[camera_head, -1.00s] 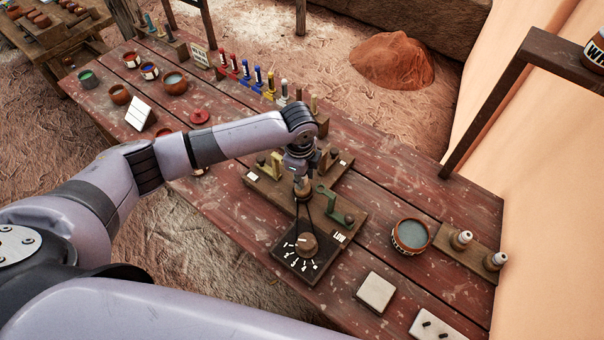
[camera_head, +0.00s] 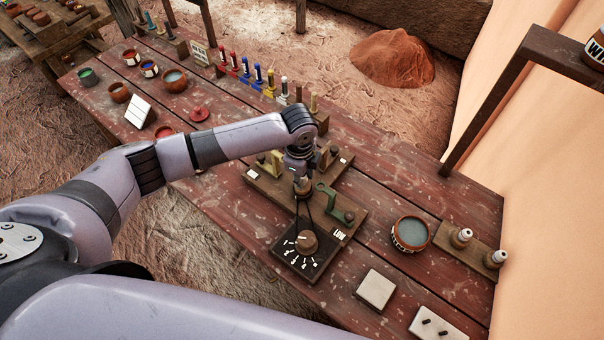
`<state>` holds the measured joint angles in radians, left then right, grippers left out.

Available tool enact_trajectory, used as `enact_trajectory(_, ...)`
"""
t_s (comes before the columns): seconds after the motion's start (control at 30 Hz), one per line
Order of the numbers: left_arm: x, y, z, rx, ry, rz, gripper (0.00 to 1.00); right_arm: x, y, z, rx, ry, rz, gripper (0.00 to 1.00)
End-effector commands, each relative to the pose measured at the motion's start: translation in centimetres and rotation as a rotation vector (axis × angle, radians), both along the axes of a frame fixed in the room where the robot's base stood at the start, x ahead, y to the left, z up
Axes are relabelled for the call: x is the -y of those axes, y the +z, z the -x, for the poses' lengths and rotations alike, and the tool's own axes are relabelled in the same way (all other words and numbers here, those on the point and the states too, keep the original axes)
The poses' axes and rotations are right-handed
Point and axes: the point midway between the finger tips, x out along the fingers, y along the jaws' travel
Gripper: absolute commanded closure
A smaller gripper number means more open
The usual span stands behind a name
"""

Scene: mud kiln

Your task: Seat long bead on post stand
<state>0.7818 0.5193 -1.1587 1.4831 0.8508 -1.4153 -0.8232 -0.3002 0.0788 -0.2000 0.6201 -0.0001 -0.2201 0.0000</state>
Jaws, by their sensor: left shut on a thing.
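My left gripper (camera_head: 302,184) points down over the wooden fixture board (camera_head: 258,180) in the middle of the table. It is shut on a small brown piece (camera_head: 304,194). My wrist hides much of it, and I cannot tell if it is the long bead. A green bracket (camera_head: 327,192) stands just right of the gripper, near a label reading "LONG" (camera_head: 340,235). A white block (camera_head: 437,326) with two short dark pegs lies at the lower right; I cannot tell if it is the post stand. My right gripper is not in view.
A round brown knob (camera_head: 307,241) sits on a dark marked plate in front of the gripper. Coloured posts (camera_head: 257,77) line the back edge.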

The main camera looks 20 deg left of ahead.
Motion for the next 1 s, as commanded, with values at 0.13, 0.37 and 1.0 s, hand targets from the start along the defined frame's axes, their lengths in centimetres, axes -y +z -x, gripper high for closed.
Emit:
enact_trajectory(0.13,0.02,-0.08,-0.01,0.001,0.0,0.001,0.93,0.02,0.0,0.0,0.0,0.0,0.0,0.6)
enact_trajectory(0.37,0.02,-0.07,-0.01,0.001,0.0,0.001,0.93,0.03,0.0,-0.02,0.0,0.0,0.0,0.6)
enact_trajectory(1.0,0.06,-0.72,-0.05,0.001,0.0,0.001,0.93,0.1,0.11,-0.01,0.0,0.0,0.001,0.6)
